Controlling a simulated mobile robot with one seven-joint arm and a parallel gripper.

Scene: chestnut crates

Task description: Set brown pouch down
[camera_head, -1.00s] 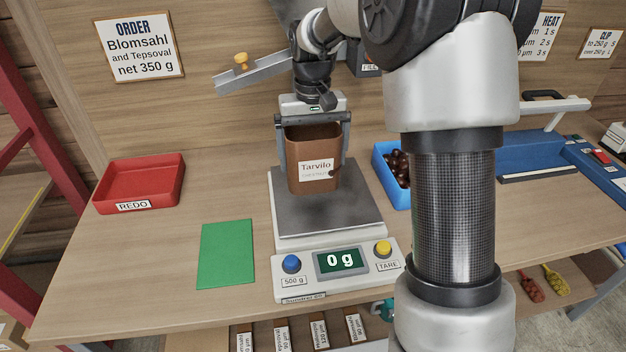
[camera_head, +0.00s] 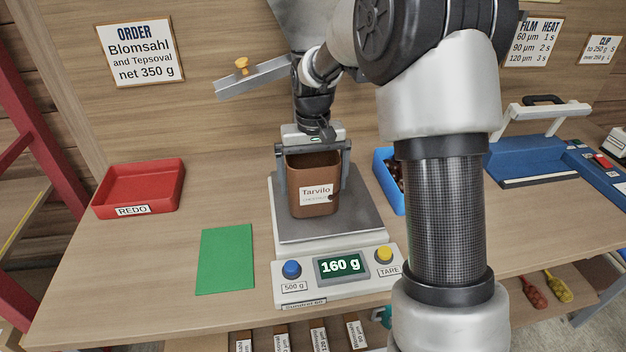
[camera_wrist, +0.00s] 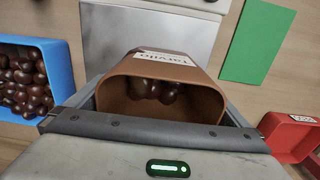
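The brown pouch (camera_head: 313,174), labelled Tarvilo, stands upright on the dark pan of the scale (camera_head: 355,223). The scale display (camera_head: 341,266) reads 160 g. My gripper (camera_head: 313,170) is above the pouch, with one finger against each side; it is shut on the pouch. In the wrist view the pouch (camera_wrist: 195,99) is open at the top, between the fingers of my gripper (camera_wrist: 165,105), with several chestnuts (camera_wrist: 152,90) inside. The pouch's underside is hidden.
A green mat (camera_head: 225,260) lies left of the scale, and a red REDO tray (camera_head: 140,187) stands farther left. A blue bin (camera_head: 384,162) of chestnuts is close on the right, partly hidden by my arm. A blue sealer (camera_head: 540,152) stands beyond.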

